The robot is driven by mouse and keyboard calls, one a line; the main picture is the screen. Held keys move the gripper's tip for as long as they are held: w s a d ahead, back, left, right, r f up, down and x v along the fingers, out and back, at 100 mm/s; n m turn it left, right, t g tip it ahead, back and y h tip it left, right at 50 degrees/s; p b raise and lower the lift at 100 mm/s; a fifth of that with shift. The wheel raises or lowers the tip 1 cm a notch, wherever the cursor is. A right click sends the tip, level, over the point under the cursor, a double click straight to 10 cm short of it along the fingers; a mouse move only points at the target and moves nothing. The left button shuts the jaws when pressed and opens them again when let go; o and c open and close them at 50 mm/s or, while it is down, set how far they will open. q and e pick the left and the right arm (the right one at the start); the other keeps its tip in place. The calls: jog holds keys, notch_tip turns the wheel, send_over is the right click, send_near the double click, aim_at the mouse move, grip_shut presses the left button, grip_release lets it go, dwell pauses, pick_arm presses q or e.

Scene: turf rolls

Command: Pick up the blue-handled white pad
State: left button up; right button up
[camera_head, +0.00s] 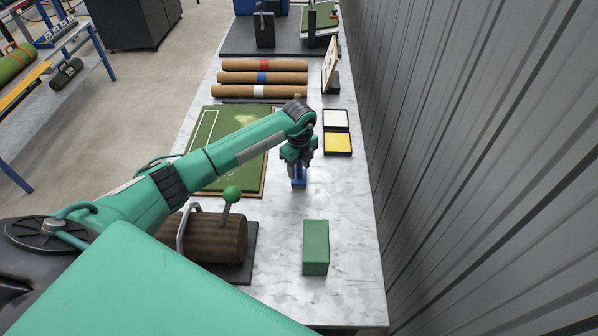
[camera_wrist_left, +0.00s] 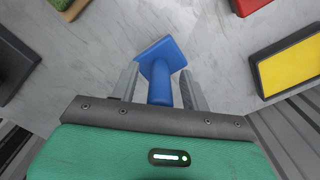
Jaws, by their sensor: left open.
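The blue-handled pad (camera_head: 299,180) stands on the marbled table under my left gripper (camera_head: 299,162). In the left wrist view, its blue handle and blue plate (camera_wrist_left: 160,55) show between the two grey fingers of my left gripper (camera_wrist_left: 160,86). The fingers are open, one on each side of the handle. I cannot tell whether they touch it. No white face of the pad shows; its underside is hidden. My right gripper is not in view.
A green block (camera_head: 316,248) stands nearer on the table. Black trays with a white fill (camera_head: 336,119) and a yellow fill (camera_head: 338,143) lie beyond the pad. A turf board (camera_head: 208,150) and a brown roll (camera_head: 215,236) lie to the left. A corrugated wall (camera_head: 470,150) is at the right.

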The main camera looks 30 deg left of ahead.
pick_arm(q)
jog(key=shift+f, duration=0.15)
jog(key=shift+c, duration=0.2)
grip_shut()
